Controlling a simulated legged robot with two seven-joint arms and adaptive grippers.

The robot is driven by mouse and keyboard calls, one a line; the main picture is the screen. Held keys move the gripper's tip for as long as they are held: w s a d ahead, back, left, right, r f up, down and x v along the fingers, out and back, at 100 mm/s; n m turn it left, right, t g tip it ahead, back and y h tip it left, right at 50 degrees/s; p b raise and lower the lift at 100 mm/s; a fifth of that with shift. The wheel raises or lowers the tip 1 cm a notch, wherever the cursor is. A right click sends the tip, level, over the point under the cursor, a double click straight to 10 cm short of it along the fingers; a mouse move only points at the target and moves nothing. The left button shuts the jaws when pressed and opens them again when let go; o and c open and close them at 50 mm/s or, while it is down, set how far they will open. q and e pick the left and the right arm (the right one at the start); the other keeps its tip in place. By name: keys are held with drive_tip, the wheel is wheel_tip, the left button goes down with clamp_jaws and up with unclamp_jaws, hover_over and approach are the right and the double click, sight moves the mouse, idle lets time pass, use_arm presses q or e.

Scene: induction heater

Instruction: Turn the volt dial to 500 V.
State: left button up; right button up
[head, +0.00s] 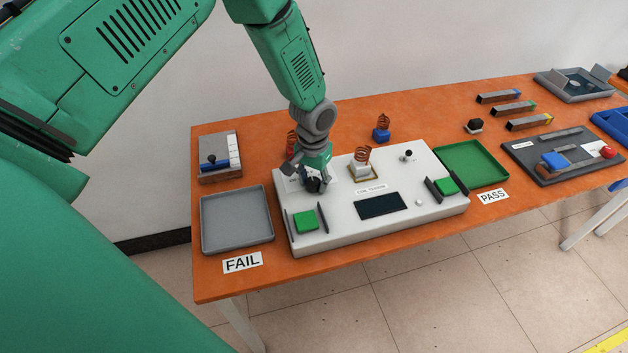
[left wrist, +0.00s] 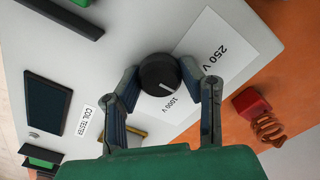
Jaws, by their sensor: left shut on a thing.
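The volt dial (left wrist: 160,73) is a round black knob with a white pointer line, on the white coil tester (head: 340,235). Its pointer slants toward the lower right in the left wrist view. The white label plate (left wrist: 215,58) beside it reads 250 V and 1000 V; I see no 500 V mark. My left gripper (left wrist: 159,72) has a finger on each side of the dial and is shut on it. My right gripper is not in view.
A grey FAIL tray (head: 237,247) lies left of the tester, a green PASS tray (head: 472,164) to its right. A coil with a red base (left wrist: 250,104) stands behind the dial, and a coil with a blue base (head: 381,134) behind the tester. The tester has a dark screen (head: 381,205).

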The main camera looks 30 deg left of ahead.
sight(313, 180)
use_arm(q)
drive_tip(key=shift+w, duration=0.1)
drive_tip(key=o, duration=1.1)
drive_tip(key=shift+o, duration=0.2)
drive_tip(key=shift+r, duration=0.4)
wheel_tip(313, 180, up, 11)
